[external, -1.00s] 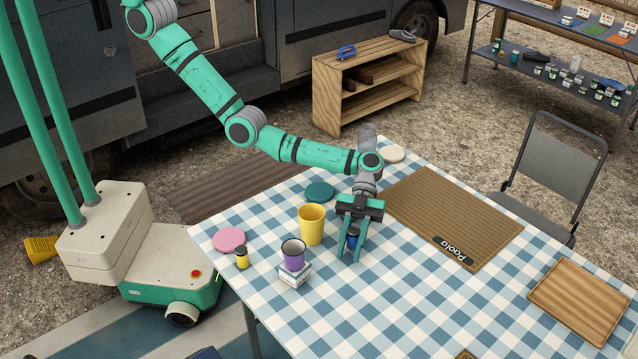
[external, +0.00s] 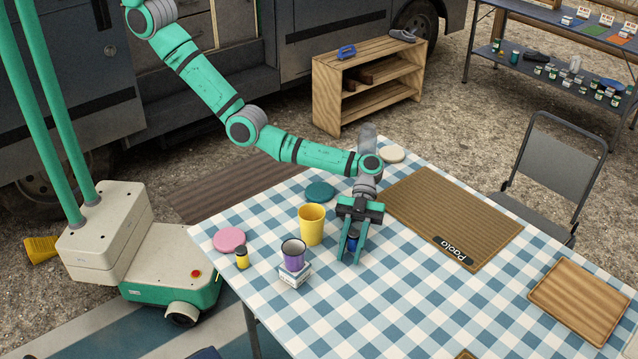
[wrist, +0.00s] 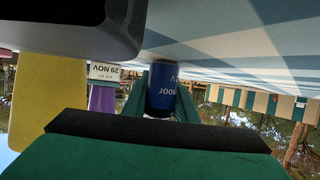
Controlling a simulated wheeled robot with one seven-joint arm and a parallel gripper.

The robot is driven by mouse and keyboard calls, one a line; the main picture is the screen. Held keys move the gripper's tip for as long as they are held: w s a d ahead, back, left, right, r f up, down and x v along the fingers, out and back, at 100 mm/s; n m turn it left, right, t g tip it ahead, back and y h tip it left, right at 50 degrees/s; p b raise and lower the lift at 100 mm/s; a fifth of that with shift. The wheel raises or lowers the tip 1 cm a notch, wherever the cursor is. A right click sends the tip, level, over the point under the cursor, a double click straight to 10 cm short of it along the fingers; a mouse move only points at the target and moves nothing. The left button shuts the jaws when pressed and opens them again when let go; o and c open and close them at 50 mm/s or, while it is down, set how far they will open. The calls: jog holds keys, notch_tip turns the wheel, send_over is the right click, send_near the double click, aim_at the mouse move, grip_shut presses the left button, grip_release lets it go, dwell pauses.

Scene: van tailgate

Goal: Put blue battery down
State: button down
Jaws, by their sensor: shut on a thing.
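My gripper (external: 350,252) points down over the checked tablecloth and is shut on the blue battery (external: 353,241), which sits between its two green fingers. In the wrist view the blue battery (wrist: 161,88) shows with dark blue sides and light lettering, held between the fingers. It looks upright and very close to the cloth; I cannot tell whether its end touches it. The fingers hide part of it.
A yellow battery (external: 242,258) stands near a pink disc (external: 229,239). A brown mat (external: 450,215) lies right. The cloth in front is clear.

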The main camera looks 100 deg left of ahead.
jog(key=c, duration=1.4)
grip_release()
jog(key=shift+f, duration=0.1)
jog(key=shift+o, duration=0.2)
jog(key=shift+a, duration=0.1)
jog(key=v, duration=0.7)
jog(key=shift+a, duration=0.15)
